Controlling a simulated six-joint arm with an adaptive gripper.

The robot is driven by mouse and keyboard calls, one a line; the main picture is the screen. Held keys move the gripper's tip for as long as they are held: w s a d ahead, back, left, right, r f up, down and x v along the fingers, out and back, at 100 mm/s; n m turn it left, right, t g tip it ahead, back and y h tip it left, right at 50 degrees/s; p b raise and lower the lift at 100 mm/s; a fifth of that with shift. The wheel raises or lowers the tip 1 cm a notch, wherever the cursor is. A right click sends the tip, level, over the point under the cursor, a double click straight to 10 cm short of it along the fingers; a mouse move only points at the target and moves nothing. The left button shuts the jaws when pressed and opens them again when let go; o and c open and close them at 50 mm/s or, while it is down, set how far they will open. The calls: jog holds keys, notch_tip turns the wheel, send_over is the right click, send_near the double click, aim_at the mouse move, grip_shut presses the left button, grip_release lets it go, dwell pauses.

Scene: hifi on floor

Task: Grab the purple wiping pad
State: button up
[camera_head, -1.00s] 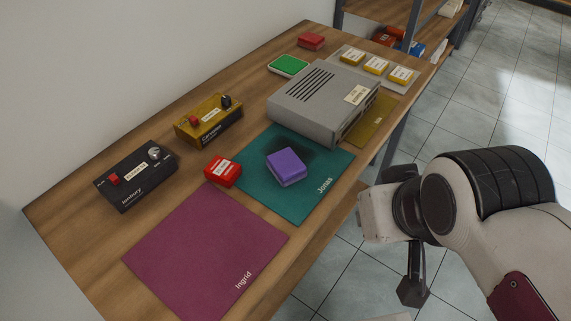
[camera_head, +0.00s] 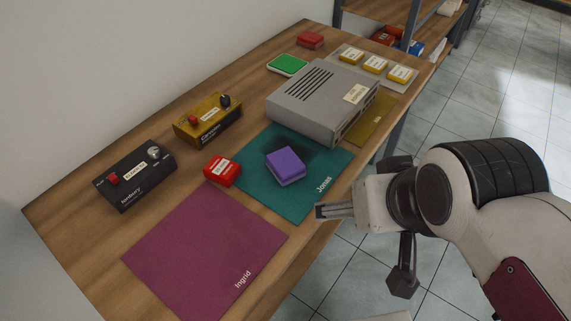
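The purple wiping pad (camera_head: 285,163) lies on the teal mat labelled Jonas (camera_head: 302,202), with a paler purple layer along its lower edge. A dark smudge shows on the mat behind the pad. My gripper (camera_head: 322,211) is to the right of and nearer than the pad, by the table's front edge, with its fingers pointing left. It is apart from the pad and nothing shows in it. The fingers are seen side-on and small, so their opening is unclear.
A grey box device (camera_head: 315,100) stands behind the pad. A small red block (camera_head: 222,171) sits left of it. Yellow (camera_head: 208,121) and black (camera_head: 137,176) switch boxes stand further left. The magenta Ingrid mat (camera_head: 205,250) is bare. A green pad (camera_head: 287,65) lies at the back.

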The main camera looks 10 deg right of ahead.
jog(key=w+a+r+m+t+y, duration=0.1)
jog(key=w+a+r+m+t, duration=0.3)
jog(key=w+m, duration=0.55)
jog(key=w+a+r+m+t, duration=0.1)
jog(key=w+a+r+m, duration=0.2)
jog(key=w+a+m, duration=0.65)
jog(key=w+a+r+m+t+y, duration=0.1)
jog(key=w+a+r+m+t, duration=0.25)
jog(key=w, duration=0.95)
jog(key=m+g+h, duration=1)
jog(key=m+h, duration=0.5)
jog(key=m, duration=1.2)
send_near(276, 164)
jog(key=shift+t, duration=0.25)
jog(key=x, duration=0.4)
jog(key=shift+d+f, duration=0.2)
jog(key=shift+d, duration=0.05)
jog(key=shift+d+n, duration=0.1)
jog(key=shift+n, duration=0.15)
